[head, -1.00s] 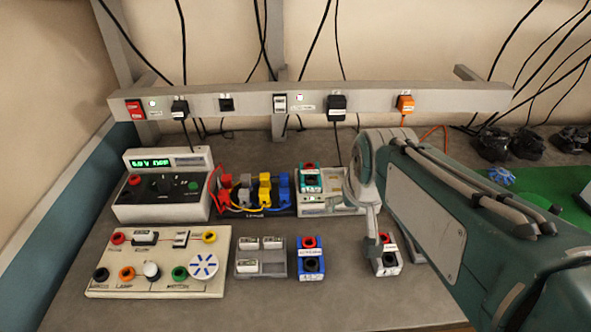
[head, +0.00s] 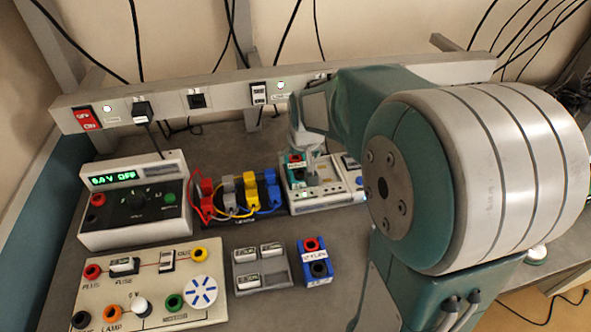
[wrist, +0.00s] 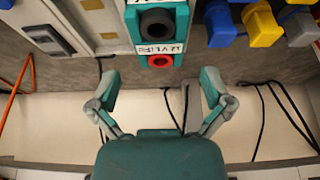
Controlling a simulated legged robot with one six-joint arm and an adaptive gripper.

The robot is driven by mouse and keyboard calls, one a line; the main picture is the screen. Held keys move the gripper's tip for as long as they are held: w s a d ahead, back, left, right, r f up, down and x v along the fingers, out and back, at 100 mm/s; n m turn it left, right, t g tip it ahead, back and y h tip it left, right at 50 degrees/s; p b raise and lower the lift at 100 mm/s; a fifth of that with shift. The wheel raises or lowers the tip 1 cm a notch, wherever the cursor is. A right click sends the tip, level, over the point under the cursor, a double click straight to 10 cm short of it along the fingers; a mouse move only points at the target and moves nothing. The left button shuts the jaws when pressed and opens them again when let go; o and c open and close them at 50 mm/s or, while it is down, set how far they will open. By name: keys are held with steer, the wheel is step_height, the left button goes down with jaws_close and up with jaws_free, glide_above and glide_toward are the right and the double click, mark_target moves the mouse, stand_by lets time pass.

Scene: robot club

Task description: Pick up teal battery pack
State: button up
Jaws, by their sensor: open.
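The teal battery pack (head: 296,174) sits in the left part of a white charger (head: 335,196), partly hidden behind my gripper in the head view. In the wrist view the teal pack (wrist: 157,22) is at the top middle, with a black terminal, a printed label and a red terminal. My gripper (wrist: 158,84) is open and empty there, its two fingers spread on either side below the pack. The pack is not between the fingertips. In the head view my gripper (head: 308,150) is small and mostly hidden at the charger's left part.
A blue pack (head: 317,265) stands in front of the charger, beside a grey fuse tray (head: 262,283). Left of the charger is a rack of coloured plugs (head: 240,207) with leads. A grey rail (head: 225,105) runs behind. My arm hides the right side.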

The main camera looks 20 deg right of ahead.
mark_target(298, 167)
steer(key=shift+x, duration=0.75)
steer(key=x, duration=0.5)
steer(key=shift+s+a, duration=0.1)
steer(key=c, duration=1.1)
